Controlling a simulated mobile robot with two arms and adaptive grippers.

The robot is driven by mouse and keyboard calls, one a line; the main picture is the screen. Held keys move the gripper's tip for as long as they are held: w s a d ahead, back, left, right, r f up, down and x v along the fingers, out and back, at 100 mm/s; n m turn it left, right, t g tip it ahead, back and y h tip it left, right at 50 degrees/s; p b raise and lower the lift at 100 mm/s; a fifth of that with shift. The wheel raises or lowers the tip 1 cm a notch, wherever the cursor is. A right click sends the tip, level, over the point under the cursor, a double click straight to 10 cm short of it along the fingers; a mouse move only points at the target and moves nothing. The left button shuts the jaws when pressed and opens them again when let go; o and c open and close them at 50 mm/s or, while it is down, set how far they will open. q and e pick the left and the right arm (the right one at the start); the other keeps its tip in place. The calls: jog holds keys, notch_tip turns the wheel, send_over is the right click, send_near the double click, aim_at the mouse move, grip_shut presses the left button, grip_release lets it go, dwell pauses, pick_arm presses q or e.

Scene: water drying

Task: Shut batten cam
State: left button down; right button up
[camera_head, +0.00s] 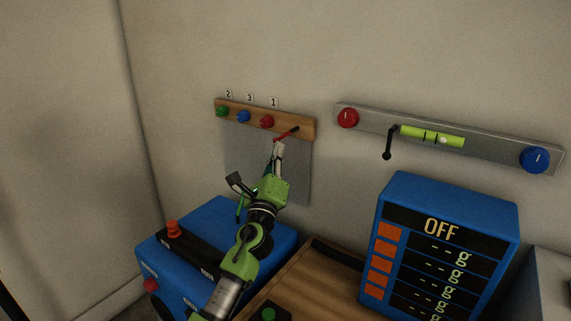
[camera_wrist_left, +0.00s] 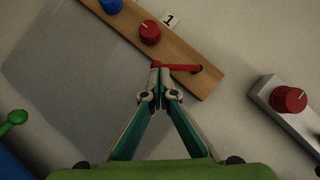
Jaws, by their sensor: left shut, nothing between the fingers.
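The wooden batten (camera_head: 309,127) is fixed to the wall and also shows in the left wrist view (camera_wrist_left: 187,56). A red cam lever (camera_head: 287,133) sticks out near its right end; it also shows in the left wrist view (camera_wrist_left: 180,67), lying sideways from its pivot. My left gripper (camera_head: 278,145) is shut and empty. Its fingertips (camera_wrist_left: 157,67) are at the free left end of the lever; I cannot tell whether they touch it. My right gripper is not in view.
The batten has green, blue and red knobs (camera_head: 267,121) left of the lever. A grey rail (camera_head: 480,146) with two knobs, a level vial and a black lever is on the wall at right. Below stand a blue box (camera_head: 207,220) and a blue display (camera_head: 433,195) reading OFF.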

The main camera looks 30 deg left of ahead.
pick_arm(q)
jog(key=shift+a+r+p, duration=0.45)
jog(key=shift+a+r, duration=0.6)
jog(key=shift+r, duration=0.15)
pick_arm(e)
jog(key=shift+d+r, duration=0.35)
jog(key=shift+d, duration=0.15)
pick_arm(q)
jog(key=shift+a+r, duration=0.1)
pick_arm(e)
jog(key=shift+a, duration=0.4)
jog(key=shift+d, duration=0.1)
pick_arm(q)
jog(key=v, duration=1.2)
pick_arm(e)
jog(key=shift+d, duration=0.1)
